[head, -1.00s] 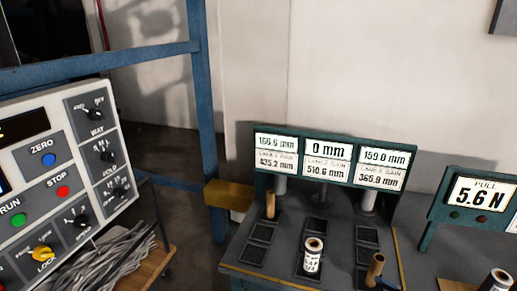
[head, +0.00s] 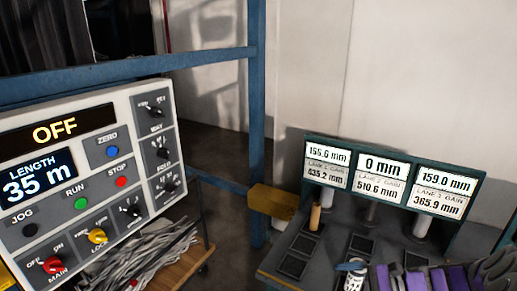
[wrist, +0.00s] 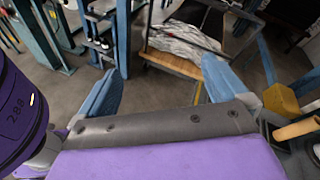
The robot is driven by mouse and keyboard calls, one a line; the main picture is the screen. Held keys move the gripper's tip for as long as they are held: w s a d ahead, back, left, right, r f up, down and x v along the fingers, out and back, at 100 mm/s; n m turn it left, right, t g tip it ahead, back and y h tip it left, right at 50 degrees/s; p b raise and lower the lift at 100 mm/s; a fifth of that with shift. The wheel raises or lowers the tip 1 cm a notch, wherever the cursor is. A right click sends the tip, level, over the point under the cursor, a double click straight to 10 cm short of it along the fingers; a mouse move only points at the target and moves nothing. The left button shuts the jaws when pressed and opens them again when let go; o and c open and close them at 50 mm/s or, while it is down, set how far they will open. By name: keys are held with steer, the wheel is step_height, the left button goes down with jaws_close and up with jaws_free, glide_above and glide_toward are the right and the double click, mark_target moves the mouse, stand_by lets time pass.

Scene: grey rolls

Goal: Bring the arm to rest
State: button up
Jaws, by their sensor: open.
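My gripper (wrist: 162,88) is open in the wrist view, with its two blue fingers wide apart and nothing between them. Purple and grey parts of my arm fill the bottom and left of that view. In the head view, purple and dark parts of my arm show at the lower right, in front of the lane bench. I cannot make out the finger opening there.
A control panel (head: 88,180) reading OFF and 35 m stands at left. A wooden cart (head: 178,268) of grey strips is beside it. The lane bench (head: 275,270) carries a display board (head: 345,170) and a brown roll (head: 315,217). A blue post (head: 257,100) rises between.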

steer(key=s+a+r+n+g+h, duration=0.3)
steer(key=s+a+n, duration=0.2)
steer(key=s+a, duration=0.15)
steer(key=s+a+r+n+g+h, duration=0.3)
steer(key=s+a+r+n+g, duration=0.1)
steer(key=s+a, duration=0.25)
steer(key=s+d+n+t+h, duration=0.1)
steer(key=s+n+h, duration=0.6)
steer(key=s, duration=0.8)
steer(key=shift+s+d+r+t+h, duration=0.4)
steer(key=shift+d+h, duration=0.25)
steer(key=shift+h, duration=0.25)
